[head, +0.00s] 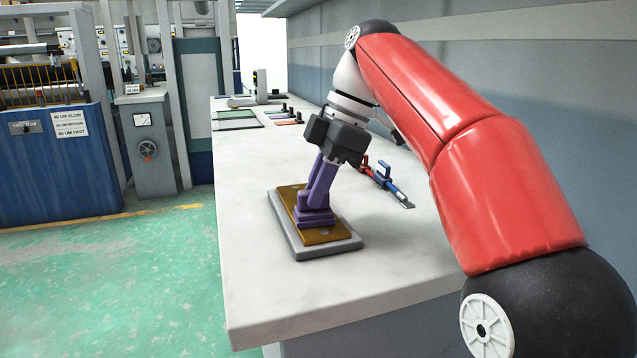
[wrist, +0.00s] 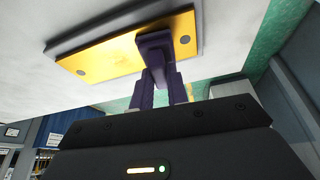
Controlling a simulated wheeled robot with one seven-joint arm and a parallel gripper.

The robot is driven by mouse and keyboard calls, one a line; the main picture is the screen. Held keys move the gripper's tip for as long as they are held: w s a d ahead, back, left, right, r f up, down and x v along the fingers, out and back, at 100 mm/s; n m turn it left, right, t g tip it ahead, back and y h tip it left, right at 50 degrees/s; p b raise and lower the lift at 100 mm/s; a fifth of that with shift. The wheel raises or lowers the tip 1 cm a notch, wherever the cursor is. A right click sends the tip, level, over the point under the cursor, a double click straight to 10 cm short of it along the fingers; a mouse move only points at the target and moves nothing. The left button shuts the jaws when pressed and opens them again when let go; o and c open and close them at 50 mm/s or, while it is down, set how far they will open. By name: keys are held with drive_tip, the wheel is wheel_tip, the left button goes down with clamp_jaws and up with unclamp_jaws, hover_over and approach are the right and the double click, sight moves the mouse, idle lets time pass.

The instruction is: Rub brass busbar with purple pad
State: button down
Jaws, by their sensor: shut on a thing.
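The brass busbar (head: 322,236) is a flat yellow-brown bar lying on a grey base plate (head: 330,250) near the left edge of the bench. It also shows in the wrist view (wrist: 100,53), bright yellow with a round dark spot near each end. The purple pad (head: 314,219) is at the busbar's near half in the head view and appears to touch its top; it also shows in the wrist view (wrist: 182,42). My gripper (head: 319,180) is above the pad, pointing down, with its purple fingers shut on the pad. The pad hides part of the busbar.
The pale bench (head: 290,310) is clear in front of the plate. Red and blue hand tools (head: 388,182) lie to the right, behind my arm. Flat coloured pieces (head: 288,121) and a green mat (head: 237,124) lie farther back. A grey wall (head: 560,90) runs along the right.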

drive_tip(key=w+p, duration=0.2)
drive_tip(key=w, duration=0.1)
drive_tip(key=w+a+p, duration=0.1)
drive_tip(key=w+p, duration=0.1)
drive_tip(key=w, duration=0.1)
drive_tip(key=w+p, duration=0.3)
drive_tip(key=shift+w+a, duration=0.1)
drive_tip(key=shift+a, duration=0.2)
drive_tip(key=shift+w+f, duration=0.15)
drive_tip(key=shift+w, duration=0.15)
drive_tip(key=shift+a, duration=0.1)
